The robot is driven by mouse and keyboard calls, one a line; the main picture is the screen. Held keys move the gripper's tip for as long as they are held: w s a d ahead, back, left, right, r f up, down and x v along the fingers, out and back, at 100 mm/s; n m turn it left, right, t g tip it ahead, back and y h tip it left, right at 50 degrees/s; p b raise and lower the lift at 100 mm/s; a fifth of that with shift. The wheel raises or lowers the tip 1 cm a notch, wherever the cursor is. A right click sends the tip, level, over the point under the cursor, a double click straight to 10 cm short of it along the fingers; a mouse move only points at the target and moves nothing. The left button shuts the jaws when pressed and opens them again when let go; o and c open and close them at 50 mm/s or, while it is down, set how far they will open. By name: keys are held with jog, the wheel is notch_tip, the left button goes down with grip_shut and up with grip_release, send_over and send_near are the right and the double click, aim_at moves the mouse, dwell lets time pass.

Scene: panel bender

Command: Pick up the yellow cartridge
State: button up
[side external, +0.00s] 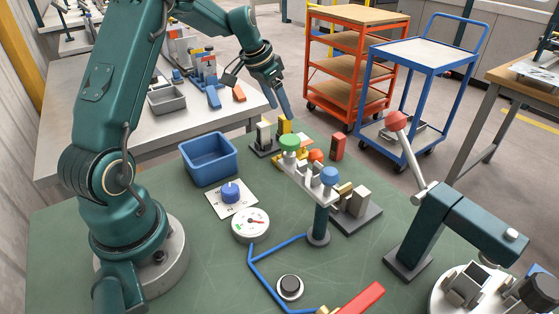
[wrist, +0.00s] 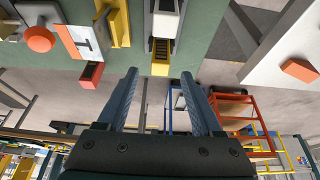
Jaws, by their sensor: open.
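The yellow cartridge (side external: 284,126) stands upright beside a pale block (side external: 264,135) on a dark base (side external: 262,151), at the far edge of the green table. In the wrist view, a yellow block end that looks like the cartridge (wrist: 160,68) lies between and just beyond the fingertips, with a pale block (wrist: 165,25) behind it. My gripper (side external: 279,110) is open and empty, its fingers angled down close above the cartridge. In the wrist view my gripper (wrist: 159,74) shows its two fingers well apart. Whether either finger touches the cartridge cannot be told.
A red block (side external: 337,146) and a panel of coloured knobs, including a green one (side external: 289,143), stand close by on the right. A blue bin (side external: 209,158) is to the left. Blue (side external: 405,57) and orange (side external: 352,60) carts stand beyond the table.

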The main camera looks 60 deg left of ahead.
aim_at(284, 117)
jog(key=shift+x, duration=2.35)
grip_shut()
